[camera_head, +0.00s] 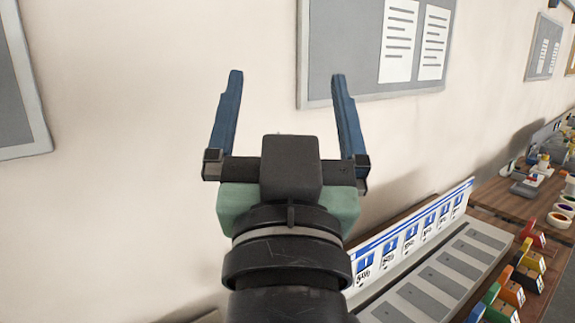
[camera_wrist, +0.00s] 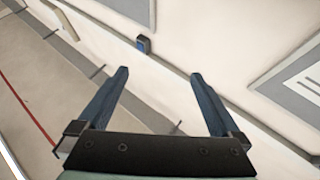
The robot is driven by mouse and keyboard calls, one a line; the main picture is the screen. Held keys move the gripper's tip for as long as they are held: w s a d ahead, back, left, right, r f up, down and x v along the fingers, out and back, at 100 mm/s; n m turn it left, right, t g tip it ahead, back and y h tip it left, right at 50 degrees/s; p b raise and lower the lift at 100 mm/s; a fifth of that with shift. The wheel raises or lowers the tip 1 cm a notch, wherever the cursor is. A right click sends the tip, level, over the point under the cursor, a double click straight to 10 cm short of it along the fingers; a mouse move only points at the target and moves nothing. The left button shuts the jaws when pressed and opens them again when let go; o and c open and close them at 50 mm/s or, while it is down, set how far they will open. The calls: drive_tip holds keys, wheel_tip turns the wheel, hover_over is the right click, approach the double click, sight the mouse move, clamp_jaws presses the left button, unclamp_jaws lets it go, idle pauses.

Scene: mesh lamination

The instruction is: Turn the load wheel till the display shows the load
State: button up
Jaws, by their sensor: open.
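My gripper (camera_head: 286,77) is open and empty, raised in front of a pale wall. Its two blue fingers stand wide apart with nothing between them. In the wrist view, my gripper (camera_wrist: 158,78) again shows open, with wall and floor beyond it. I see no load wheel and no display that I can identify in either view.
A wooden bench (camera_head: 510,198) runs along the wall at lower right. It bears a grey tray with a row of blue-and-white labels (camera_head: 410,243), several coloured blocks (camera_head: 513,293) and small round cups (camera_head: 559,220). Grey notice boards (camera_head: 340,50) hang on the wall.

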drive_tip(key=s+r+t, duration=0.3)
drive_tip(key=s+r, duration=0.3)
drive_tip(key=shift+s+n, duration=0.3)
drive_tip(key=shift+s, duration=0.1)
